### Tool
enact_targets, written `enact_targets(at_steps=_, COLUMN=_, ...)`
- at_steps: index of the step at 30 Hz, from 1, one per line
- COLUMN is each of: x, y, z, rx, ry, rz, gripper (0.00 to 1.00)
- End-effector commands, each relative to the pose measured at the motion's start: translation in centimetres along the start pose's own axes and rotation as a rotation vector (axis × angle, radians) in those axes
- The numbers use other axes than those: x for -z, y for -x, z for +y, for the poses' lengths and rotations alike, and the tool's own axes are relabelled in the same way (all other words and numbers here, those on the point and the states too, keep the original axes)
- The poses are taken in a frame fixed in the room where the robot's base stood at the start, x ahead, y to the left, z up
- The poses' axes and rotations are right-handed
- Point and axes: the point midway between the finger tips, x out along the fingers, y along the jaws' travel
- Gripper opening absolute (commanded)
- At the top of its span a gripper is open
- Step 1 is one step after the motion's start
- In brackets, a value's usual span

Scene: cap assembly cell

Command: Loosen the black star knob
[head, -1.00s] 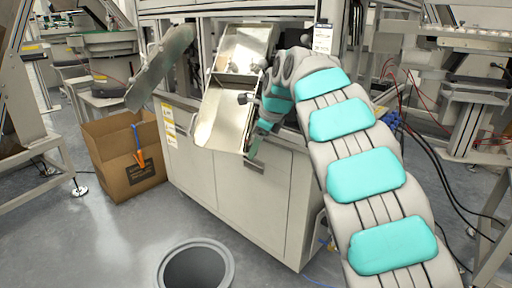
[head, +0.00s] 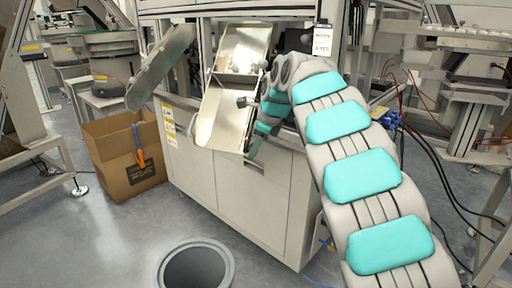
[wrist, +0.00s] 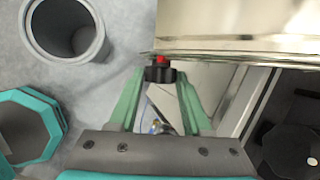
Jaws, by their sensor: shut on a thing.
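The black star knob (wrist: 160,74) shows in the wrist view, with a small red part at its top, just under the edge of a shiny metal chute (wrist: 225,22). My gripper (wrist: 161,82) has its two green fingers on either side of the knob and is shut on it. In the head view my gripper (head: 252,150) is at the lower right edge of the chute (head: 222,118); the knob between its fingers cannot be made out there.
Another dark knob (head: 242,101) stands at the chute's right side. A tilted metal flap (head: 160,68) is at the left. A cardboard box (head: 122,160) and a round grey bin (head: 195,268) stand on the floor. The cabinet front (head: 240,195) is below the chute.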

Motion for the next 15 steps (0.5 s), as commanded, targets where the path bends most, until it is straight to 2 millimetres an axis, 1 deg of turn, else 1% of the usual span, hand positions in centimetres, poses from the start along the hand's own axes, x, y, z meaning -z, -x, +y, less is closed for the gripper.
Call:
enact_targets(at_steps=1, x=0.01, y=-0.01, z=0.01, rx=0.0, ry=0.0, rz=0.0, gripper=0.03)
enact_targets(at_steps=2, x=0.01, y=-0.01, z=0.01, rx=0.0, ry=0.0, rz=0.0, gripper=0.0)
enact_targets(at_steps=15, x=-0.01, y=-0.1, z=0.19, rx=0.038, ry=0.015, rz=0.0, gripper=0.0)
